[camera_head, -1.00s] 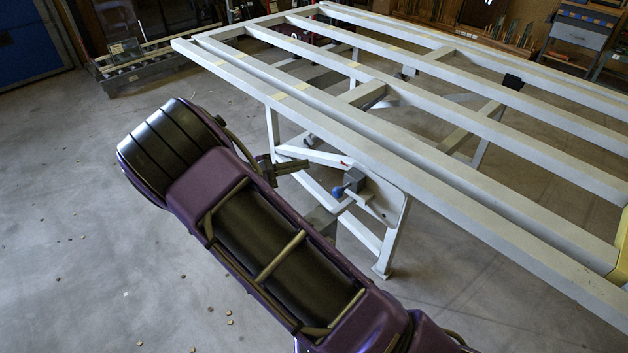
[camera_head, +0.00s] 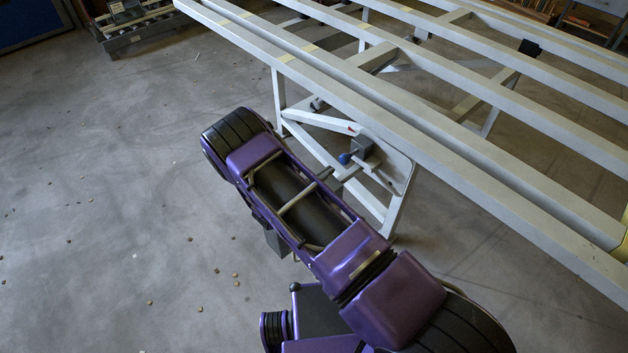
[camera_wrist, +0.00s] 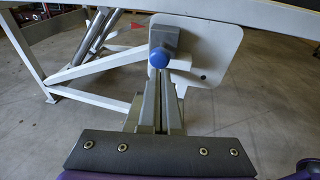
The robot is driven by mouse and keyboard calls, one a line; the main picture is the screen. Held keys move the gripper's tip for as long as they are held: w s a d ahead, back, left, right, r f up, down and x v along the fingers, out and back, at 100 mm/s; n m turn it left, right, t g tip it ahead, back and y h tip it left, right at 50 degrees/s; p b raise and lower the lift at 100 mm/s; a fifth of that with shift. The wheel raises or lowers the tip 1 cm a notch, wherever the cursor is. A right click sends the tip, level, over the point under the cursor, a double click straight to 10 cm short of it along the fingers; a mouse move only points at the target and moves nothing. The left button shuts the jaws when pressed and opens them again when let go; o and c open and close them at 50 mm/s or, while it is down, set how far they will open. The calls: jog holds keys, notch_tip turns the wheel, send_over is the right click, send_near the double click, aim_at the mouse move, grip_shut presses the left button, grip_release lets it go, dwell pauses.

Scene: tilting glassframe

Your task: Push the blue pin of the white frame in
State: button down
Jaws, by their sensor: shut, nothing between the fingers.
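The blue pin (camera_head: 345,158) is a round blue knob on a grey block under the near side of the white frame (camera_head: 400,139). In the wrist view the blue pin (camera_wrist: 159,58) faces me, in front of a white plate (camera_wrist: 207,45). My gripper (camera_wrist: 166,82) is shut and empty. It points at the pin, and its fingertips appear just below the knob. I cannot tell whether they touch it. In the head view my arm hides most of the gripper.
White legs and slanted braces (camera_head: 325,121) of the frame stand close around the pin. A roller stand (camera_head: 135,30) is at the back left. The grey floor (camera_head: 100,190) to the left is open, with small scattered bits.

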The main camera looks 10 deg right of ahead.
aim_at(344, 160)
jog(key=shift+x, duration=2.2)
jog(key=shift+d, duration=0.1)
jog(key=shift+w+d+f+b, duration=0.1)
jog(key=shift+w+d+b, duration=0.15)
jog(key=shift+b, duration=0.05)
jog(key=shift+b+x, duration=0.55)
jog(key=shift+x, duration=0.6)
jog(key=shift+d+r, duration=0.2)
jog(key=shift+r, duration=0.25)
